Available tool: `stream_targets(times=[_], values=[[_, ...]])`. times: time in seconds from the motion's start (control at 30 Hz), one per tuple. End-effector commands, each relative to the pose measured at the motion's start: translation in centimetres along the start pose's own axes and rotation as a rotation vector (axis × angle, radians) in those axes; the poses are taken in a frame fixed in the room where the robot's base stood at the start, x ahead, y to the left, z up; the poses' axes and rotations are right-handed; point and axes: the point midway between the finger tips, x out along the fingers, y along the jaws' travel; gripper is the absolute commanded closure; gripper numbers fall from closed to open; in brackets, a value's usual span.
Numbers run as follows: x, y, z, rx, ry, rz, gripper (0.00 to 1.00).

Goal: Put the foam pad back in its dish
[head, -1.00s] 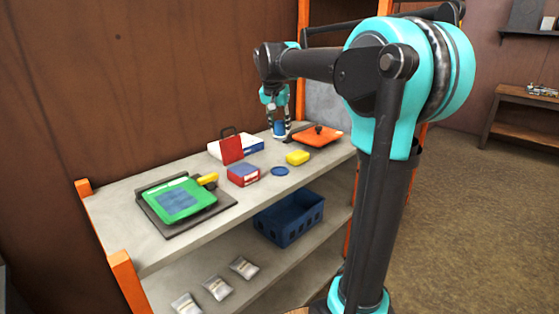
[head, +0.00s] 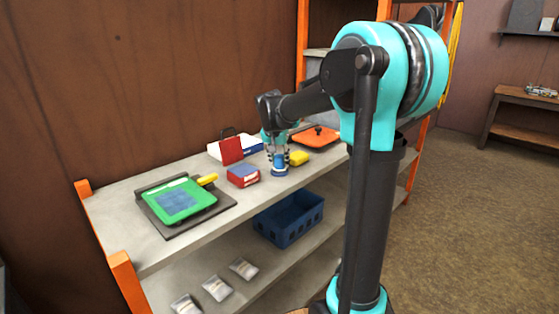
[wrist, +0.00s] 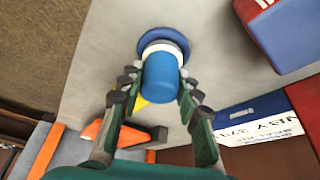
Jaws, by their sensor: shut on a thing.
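A blue cylinder with a white lower band (wrist: 161,82), seemingly the foam pad, is between the fingers of my gripper (wrist: 158,92). My gripper (head: 277,156) is shut on it, with the piece pointing down. The round blue dish (wrist: 166,34) lies on the shelf top directly beneath; its rim shows around the white band in the wrist view. In the head view the dish (head: 279,173) is just under the piece. I cannot tell whether the pad touches the dish floor or hangs slightly above it.
A yellow block (head: 299,158) lies close to the right of my gripper, and a red-and-blue box (head: 243,176) to its left. Behind are a white-and-blue box with a red panel (head: 232,150) and an orange lidded item (head: 315,137). The shelf's front edge is near.

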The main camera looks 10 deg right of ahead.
Motion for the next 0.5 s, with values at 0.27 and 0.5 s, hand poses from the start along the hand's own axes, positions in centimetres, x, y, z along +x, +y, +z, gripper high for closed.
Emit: stream_targets(times=[0.27,0.5], values=[[0.18,0.0,0.08,0.0,0.0,0.0,0.61],[0.17,0.0,0.07,0.0,0.0,0.0,0.46]])
